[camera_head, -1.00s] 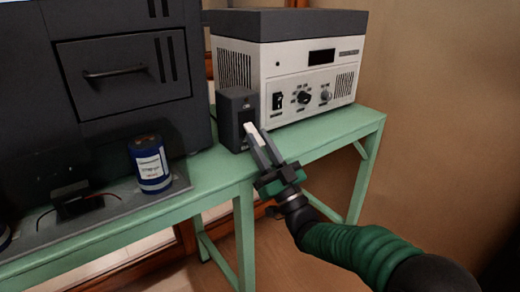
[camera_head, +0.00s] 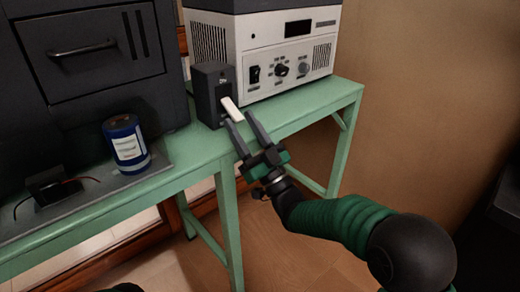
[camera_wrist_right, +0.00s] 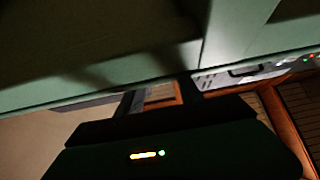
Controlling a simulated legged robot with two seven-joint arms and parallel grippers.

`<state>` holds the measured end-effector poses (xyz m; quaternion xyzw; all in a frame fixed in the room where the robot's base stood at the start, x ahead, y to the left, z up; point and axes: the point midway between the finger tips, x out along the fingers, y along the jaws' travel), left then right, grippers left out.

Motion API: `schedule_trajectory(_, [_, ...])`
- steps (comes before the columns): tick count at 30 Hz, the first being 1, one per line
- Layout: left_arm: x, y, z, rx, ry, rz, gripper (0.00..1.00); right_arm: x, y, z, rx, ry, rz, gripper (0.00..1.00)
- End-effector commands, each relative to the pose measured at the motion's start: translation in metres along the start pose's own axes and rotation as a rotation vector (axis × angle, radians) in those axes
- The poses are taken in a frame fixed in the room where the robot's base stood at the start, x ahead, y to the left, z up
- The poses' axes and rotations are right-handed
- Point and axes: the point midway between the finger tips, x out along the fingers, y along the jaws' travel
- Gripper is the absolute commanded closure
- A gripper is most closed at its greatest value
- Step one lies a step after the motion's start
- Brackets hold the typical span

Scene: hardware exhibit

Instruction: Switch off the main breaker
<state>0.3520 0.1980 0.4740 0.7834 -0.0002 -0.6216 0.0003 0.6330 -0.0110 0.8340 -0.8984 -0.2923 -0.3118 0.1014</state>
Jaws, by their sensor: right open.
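The breaker is a dark grey box (camera_head: 206,92) standing on the green bench in front of the pale machine. A white lever (camera_head: 232,107) sticks out of its front and slants down toward the lower right. My right gripper (camera_head: 238,118) is open in the head view, with its two fingertips on either side of the lever's lower end. I cannot tell whether a finger touches it. In the wrist view the dark gripper body fills the bottom, and neither the breaker nor the lever can be made out. My left gripper is not in view.
The green bench (camera_head: 190,148) carries the pale machine (camera_head: 290,70) with knobs and a black switch, behind the breaker. A blue can (camera_head: 126,145) and a dark block with red wires (camera_head: 60,190) stand left. The floor right of the bench is clear.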

Motion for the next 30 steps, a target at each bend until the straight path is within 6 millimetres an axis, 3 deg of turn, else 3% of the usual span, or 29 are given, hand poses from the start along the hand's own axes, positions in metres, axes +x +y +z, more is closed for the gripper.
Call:
schedule_trajectory(9, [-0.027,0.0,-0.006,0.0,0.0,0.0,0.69,-0.09,0.002,-0.001,0.002,-0.007,0.006,0.56])
schedule_trajectory(15, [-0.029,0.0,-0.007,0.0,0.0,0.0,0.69,-0.135,0.002,0.002,-0.001,-0.004,0.004,0.56])
schedule_trajectory(20, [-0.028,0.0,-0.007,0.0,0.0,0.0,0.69,-0.146,0.001,0.001,0.0,-0.001,0.003,0.56])
schedule_trajectory(30, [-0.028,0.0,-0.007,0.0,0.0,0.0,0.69,-0.146,0.001,0.001,0.0,-0.001,0.002,0.56])
